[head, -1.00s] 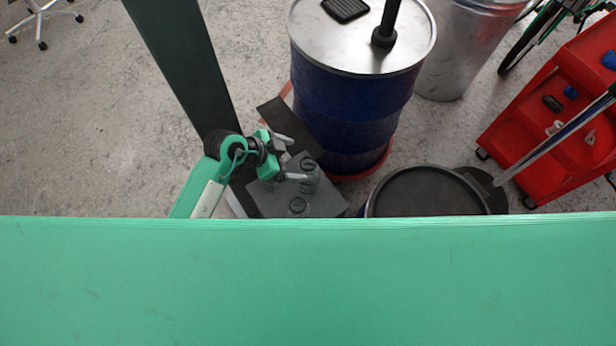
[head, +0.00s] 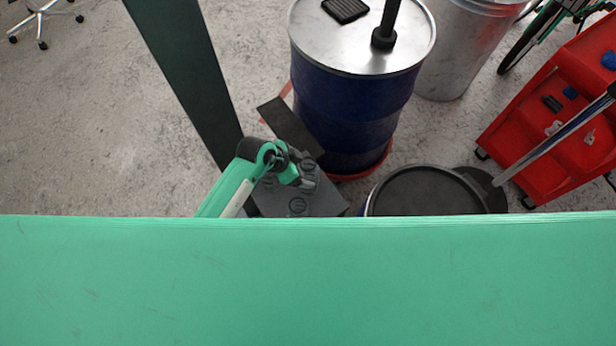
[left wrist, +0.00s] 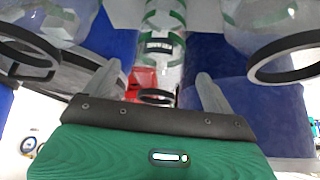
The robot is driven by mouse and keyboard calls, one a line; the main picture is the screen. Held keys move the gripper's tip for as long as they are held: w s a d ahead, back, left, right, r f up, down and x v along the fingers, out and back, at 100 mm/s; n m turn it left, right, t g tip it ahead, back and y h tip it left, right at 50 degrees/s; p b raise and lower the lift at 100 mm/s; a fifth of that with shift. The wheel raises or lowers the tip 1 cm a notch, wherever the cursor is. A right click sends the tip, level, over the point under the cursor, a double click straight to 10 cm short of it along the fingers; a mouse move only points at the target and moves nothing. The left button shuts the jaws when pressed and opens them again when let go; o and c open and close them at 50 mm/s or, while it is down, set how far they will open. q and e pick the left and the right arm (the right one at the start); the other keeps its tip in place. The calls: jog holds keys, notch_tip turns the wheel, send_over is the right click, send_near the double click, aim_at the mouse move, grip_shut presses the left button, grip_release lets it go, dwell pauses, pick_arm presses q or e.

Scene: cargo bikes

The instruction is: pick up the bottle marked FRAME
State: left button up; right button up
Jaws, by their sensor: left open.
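Clear bottles with dark round tops stand close together on a dark grey board (head: 325,206). One near bottle (head: 298,205) shows in the head view; I cannot read any FRAME mark. My left gripper (head: 306,180) is low over the board among the bottles, partly hiding them. In the left wrist view its two grey fingers (left wrist: 157,90) are apart. A clear bottle with green bands and a dark label (left wrist: 160,30) shows upright between and beyond them. Other clear bottles with black rings flank it at left and right (left wrist: 265,20). My right gripper is not in view.
A blue drum with a metal lid (head: 350,110) stands just behind the board. A dark round lid (head: 425,192) is to the right. A red cart (head: 560,110) stands at far right. A wide green surface (head: 300,280) fills the front and hides what is below it.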

pick_arm(q)
jog(key=shift+x, duration=2.15)
jog(key=c, duration=1.3)
